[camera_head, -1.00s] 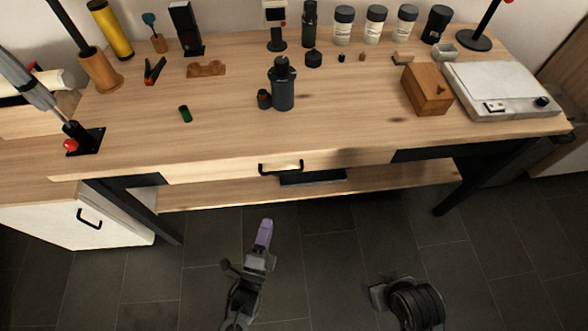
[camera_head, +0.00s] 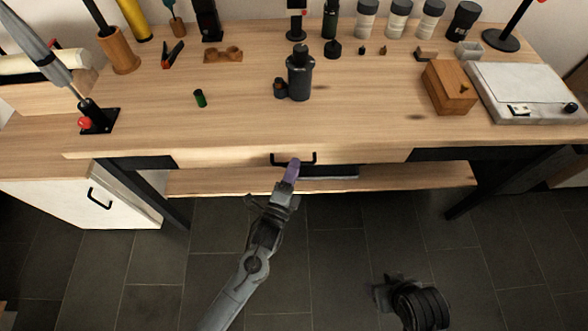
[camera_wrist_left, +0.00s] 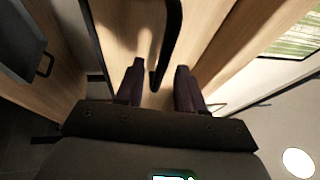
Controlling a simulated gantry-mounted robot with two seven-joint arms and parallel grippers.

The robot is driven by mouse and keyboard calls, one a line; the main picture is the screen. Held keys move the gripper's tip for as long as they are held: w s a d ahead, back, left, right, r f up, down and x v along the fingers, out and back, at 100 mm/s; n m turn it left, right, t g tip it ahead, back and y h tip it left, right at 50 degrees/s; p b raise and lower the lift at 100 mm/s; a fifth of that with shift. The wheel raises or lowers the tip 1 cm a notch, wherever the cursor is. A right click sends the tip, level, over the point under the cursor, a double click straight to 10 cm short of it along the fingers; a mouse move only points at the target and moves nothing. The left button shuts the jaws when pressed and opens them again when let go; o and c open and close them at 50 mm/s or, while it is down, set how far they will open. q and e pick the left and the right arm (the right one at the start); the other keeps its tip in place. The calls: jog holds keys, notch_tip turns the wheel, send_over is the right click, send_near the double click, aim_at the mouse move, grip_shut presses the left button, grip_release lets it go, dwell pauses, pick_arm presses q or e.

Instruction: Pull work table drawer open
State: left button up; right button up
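The work table (camera_head: 340,125) has a light wood drawer front (camera_head: 225,158) under its top edge, and the drawer looks closed. A black bar handle (camera_head: 306,162) is on the drawer front. My left gripper (camera_head: 292,168) reaches up to the handle, its purple fingers overlapping it in the head view. In the left wrist view the two fingers of my left gripper (camera_wrist_left: 160,82) are apart, with the black handle (camera_wrist_left: 171,40) at the gap between them. Contact cannot be told. My right gripper (camera_head: 382,290) hangs over the floor, low right of centre; its fingers are unclear.
Bottles, jars, a wooden box (camera_head: 448,88) and a white scale (camera_head: 525,92) stand on the table top. A lower shelf (camera_head: 220,183) runs beneath. A white cabinet (camera_head: 85,200) stands at the left. The dark floor (camera_head: 330,260) in front is clear.

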pick_arm(q)
jog(key=shift+w+d, duration=0.25)
jog(key=shift+w, duration=0.15)
grip_shut()
